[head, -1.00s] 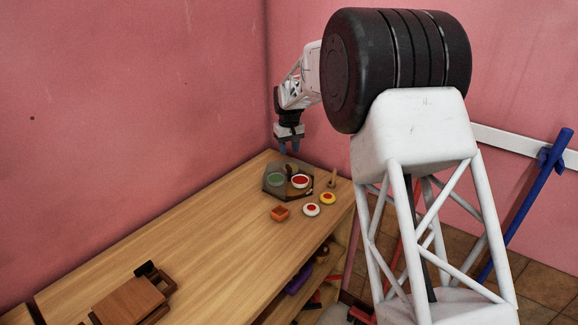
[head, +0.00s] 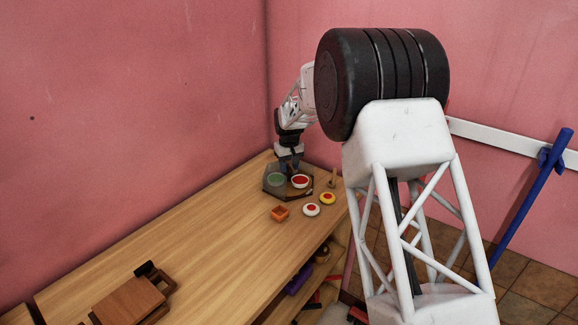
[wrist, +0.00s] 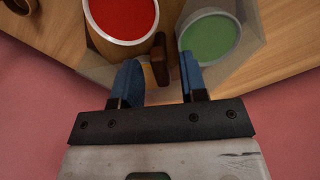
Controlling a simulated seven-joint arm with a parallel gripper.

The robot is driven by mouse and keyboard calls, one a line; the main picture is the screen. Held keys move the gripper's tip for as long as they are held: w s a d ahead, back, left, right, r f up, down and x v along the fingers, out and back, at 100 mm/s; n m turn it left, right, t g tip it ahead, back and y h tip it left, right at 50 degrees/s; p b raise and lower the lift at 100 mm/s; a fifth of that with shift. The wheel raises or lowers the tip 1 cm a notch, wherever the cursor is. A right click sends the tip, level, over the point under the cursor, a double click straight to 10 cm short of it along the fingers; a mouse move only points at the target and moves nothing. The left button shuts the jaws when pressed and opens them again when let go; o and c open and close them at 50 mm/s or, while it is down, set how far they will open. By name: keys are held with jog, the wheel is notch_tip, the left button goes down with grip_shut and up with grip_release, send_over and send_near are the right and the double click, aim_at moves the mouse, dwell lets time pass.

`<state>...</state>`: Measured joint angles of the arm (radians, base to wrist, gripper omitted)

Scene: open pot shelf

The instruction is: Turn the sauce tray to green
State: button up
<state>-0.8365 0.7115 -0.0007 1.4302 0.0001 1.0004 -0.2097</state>
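The sauce tray (head: 273,192) is a dark, angular turntable at the back of the wooden counter. It bears a green sauce bowl (head: 276,180) on the left and a red sauce bowl (head: 300,181) on the right. My gripper (head: 289,167) is low over the tray's far side. In the wrist view, my gripper (wrist: 160,76) is open, its two blue fingers apart. A brown upright piece (wrist: 160,62) shows between the fingertips, closer to the right one; contact cannot be told. The red bowl (wrist: 122,17) and the green bowl (wrist: 210,38) lie just beyond the fingers.
An orange square dish (head: 280,213), a white dish with red (head: 311,210) and a yellow dish with red (head: 328,198) stand in front of the tray. A small wooden post (head: 332,179) stands right of it. Pink walls close in behind. The counter's middle (head: 210,230) is clear.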

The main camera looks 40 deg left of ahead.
grip_shut()
jog(key=shift+n, duration=0.4)
jog(key=n, duration=0.4)
jog(key=shift+r, duration=0.1)
jog(key=n, duration=0.5)
jog(key=shift+n, duration=0.4)
jog(key=n, duration=1.3)
jog(key=shift+n, duration=0.3)
